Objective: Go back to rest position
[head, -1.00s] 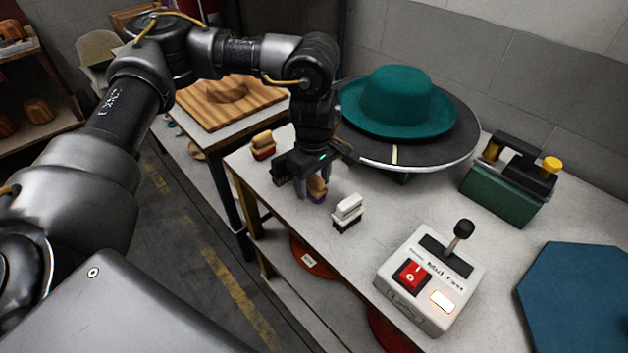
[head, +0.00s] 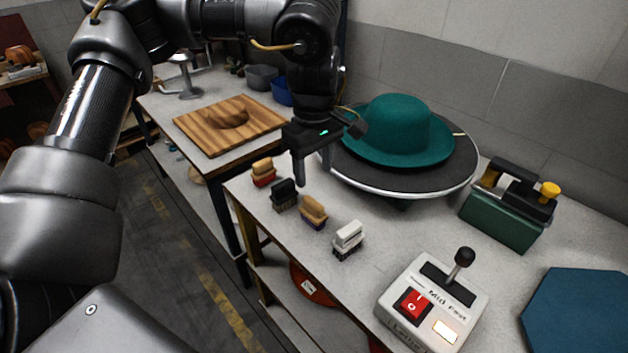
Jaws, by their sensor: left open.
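My left gripper (head: 312,168) is open and empty, fingers pointing down, raised above the grey worktable (head: 395,228). It is above and behind a row of small brushes. These are a red-based brush (head: 263,172), a black brush (head: 284,195), a tan brush with a purple base (head: 313,212) and a white brush with a black base (head: 348,240). All stand on the table near its left edge, apart from the gripper. My left arm comes in from the left across the picture. My right gripper is not in view.
A teal hat (head: 400,130) sits on a round dark turntable (head: 450,165) close behind my gripper. A control box (head: 432,303) with a lever, a green device (head: 505,208) and a blue board (head: 575,310) are at the right. A wooden board (head: 195,130) lies on the back table.

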